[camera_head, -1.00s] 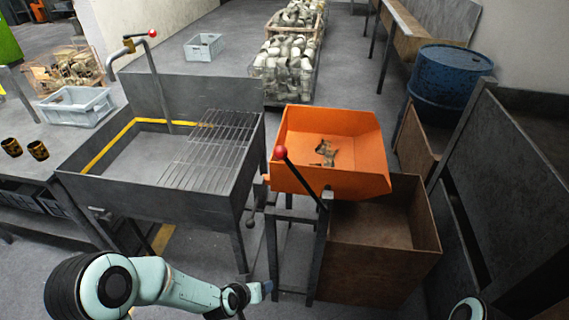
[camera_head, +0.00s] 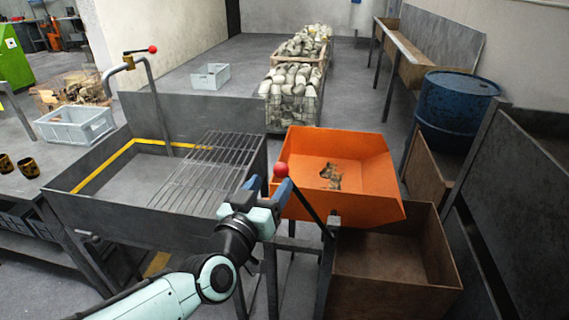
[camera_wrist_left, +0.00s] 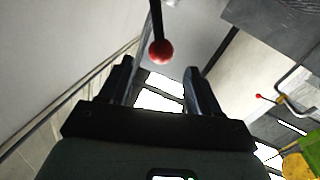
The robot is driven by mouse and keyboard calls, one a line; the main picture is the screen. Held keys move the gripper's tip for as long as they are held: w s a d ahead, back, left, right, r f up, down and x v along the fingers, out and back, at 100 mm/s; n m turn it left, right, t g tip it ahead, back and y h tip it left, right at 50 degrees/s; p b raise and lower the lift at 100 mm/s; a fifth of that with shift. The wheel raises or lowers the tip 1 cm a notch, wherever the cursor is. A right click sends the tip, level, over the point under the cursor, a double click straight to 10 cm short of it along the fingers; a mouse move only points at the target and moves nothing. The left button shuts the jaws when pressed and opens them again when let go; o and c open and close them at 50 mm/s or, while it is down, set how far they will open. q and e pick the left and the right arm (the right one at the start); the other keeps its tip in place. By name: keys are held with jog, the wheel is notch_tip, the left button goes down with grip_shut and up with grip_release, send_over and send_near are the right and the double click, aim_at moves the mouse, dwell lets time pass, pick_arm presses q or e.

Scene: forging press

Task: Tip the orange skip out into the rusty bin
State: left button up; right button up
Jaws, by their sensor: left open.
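The orange skip (camera_head: 360,155) sits upright on its stand, with a few small grey-brown scraps (camera_head: 331,175) on its floor. The rusty bin (camera_head: 395,285) stands open below and beside it, on the right; its visible inside looks empty. A dark lever with a red ball knob (camera_head: 281,170) rises at the skip's front left. My left gripper (camera_head: 268,190) is open, just left of and slightly below the knob. In the left wrist view the red knob (camera_wrist_left: 161,51) shows beyond and between the two open fingers (camera_wrist_left: 158,85), not gripped. My right gripper is out of view.
A grey sink table with a wire grid (camera_head: 205,170) and a tap with a red knob stands left of the skip. A blue drum (camera_head: 455,100) stands behind right. Crates of pale parts (camera_head: 292,95) stand behind.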

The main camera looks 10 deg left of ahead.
aim_at(280, 170)
pick_arm(q)
jog(key=w, duration=0.3)
jog(key=w+d, duration=0.1)
jog(key=w, duration=0.1)
jog(key=w+p, duration=0.1)
jog(key=w, duration=0.2)
jog(key=shift+w+d, duration=0.3)
jog(key=shift+d, duration=0.05)
grip_shut()
